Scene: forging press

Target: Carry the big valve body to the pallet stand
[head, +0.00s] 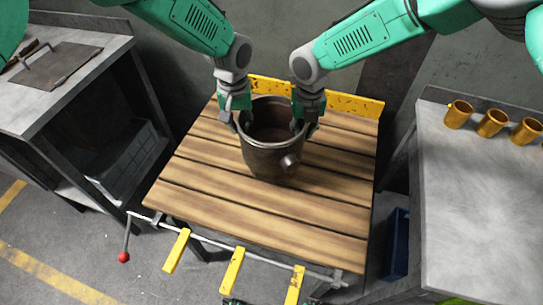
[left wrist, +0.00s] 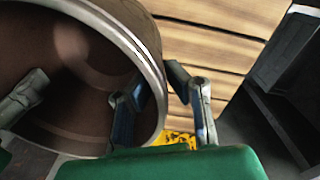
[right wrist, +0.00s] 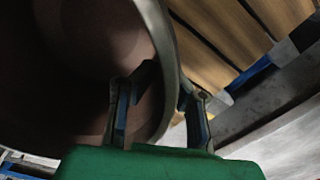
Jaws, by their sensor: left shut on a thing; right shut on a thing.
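The big valve body (head: 275,155) is a dark, open-topped metal vessel with a short side stub. It is upright, on or just above the wooden slatted top of the pallet stand (head: 200,200); I cannot tell whether it touches. My left gripper (head: 238,122) is shut on its left rim, and my right gripper (head: 304,124) is shut on its right rim. In the left wrist view the fingers (left wrist: 163,100) straddle the rim of the valve body (left wrist: 150,50). In the right wrist view the fingers (right wrist: 160,100) straddle the rim (right wrist: 165,50) too.
A yellow strip (head: 345,103) edges the stand's back. A rail with yellow tabs (head: 233,270) and a red-knobbed lever (head: 124,257) runs along its front. A grey bench (head: 475,190) with several orange cups (head: 491,123) stands right. A grey workbench (head: 60,90) stands left.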

